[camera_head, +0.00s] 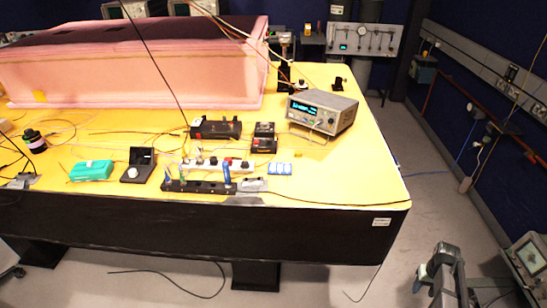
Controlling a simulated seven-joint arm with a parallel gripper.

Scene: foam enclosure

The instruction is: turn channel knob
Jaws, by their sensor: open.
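A grey bench instrument (322,111) with a lit blue display (306,107) stands at the right part of the yellow tabletop. Its front panel has small controls below and right of the display, with leads plugged in. I cannot tell which control is the channel knob. A small black box with a pale round knob (133,171) lies near the front left edge. A grey mechanism (446,274) is at the lower right, above the floor and apart from the table. I cannot tell whether it is part of my arm. No gripper fingers can be made out.
The table (365,185) has a dark front side and a bare right corner. A pink foam enclosure (130,65) fills its back left. A teal box (91,170), a black power strip (198,186), two black boxes and loose cables crowd the front.

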